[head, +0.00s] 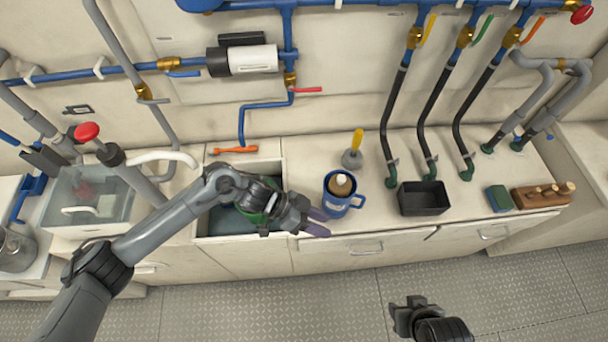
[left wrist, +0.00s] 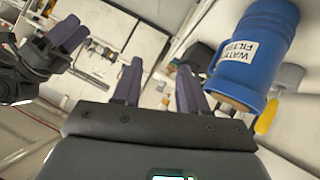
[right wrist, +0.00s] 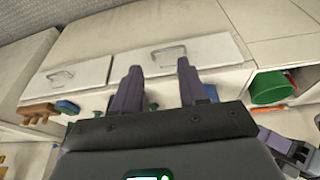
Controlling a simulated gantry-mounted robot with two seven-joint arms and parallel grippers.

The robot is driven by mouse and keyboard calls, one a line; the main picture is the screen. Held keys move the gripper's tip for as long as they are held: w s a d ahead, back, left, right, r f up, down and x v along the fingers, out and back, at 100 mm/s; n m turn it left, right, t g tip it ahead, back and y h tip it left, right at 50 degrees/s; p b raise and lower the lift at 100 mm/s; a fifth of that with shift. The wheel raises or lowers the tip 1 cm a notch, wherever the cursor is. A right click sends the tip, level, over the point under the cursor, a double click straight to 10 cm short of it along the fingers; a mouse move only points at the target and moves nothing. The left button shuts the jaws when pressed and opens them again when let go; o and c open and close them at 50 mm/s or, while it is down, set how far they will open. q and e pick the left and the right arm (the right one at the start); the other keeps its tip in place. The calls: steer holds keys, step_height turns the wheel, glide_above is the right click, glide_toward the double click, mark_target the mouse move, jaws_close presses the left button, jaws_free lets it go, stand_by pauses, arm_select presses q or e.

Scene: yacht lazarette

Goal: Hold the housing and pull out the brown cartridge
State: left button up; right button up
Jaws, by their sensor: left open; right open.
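The blue housing (head: 338,206) stands upright on the counter, with a white label and a handle on its right. The brown cartridge (head: 341,183) sits inside it, its top showing at the mouth. In the left wrist view the housing (left wrist: 262,45) appears upside down at right, reading "WATER FILTER", with the brown cartridge end (left wrist: 235,102) showing. My left gripper (head: 318,222) is open and empty, just left of and in front of the housing, apart from it. My right gripper (head: 408,306) is open and empty, out over the floor in front of the counter.
A plunger (head: 353,155) stands behind the housing. A black bin (head: 424,198), a sponge (head: 499,198) and a wooden peg block (head: 540,195) are to the right. Black hoses (head: 392,110) come down behind. An open compartment (head: 215,240) lies under my left arm.

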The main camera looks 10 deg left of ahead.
step_height(320, 180, down, 4)
steer(key=shift+f+b, duration=0.1)
steer(key=shift+b, duration=1.1)
steer(key=shift+w+f+b, duration=0.1)
steer(key=shift+f+b, duration=0.6)
steer(key=shift+b, duration=0.2)
steer(key=shift+c, duration=0.7)
steer(key=m+t+y, duration=0.1)
steer(key=t, duration=1.3)
glide_toward(362, 205)
steer(key=f, duration=0.2)
arm_select(q)
steer(key=w+a+r+m+t+y, duration=0.1)
steer(key=w+a+r+t, duration=0.2)
steer(key=w+r, duration=0.5)
steer(key=w+a, duration=0.1)
steer(key=w, duration=0.2)
steer(key=shift+w+a, duration=0.2)
steer(key=shift+w, duration=0.15)
arm_select(e)
steer(key=w, duration=1)
steer(key=shift+w+a+r, duration=0.3)
arm_select(q)
steer(key=shift+r, duration=0.1)
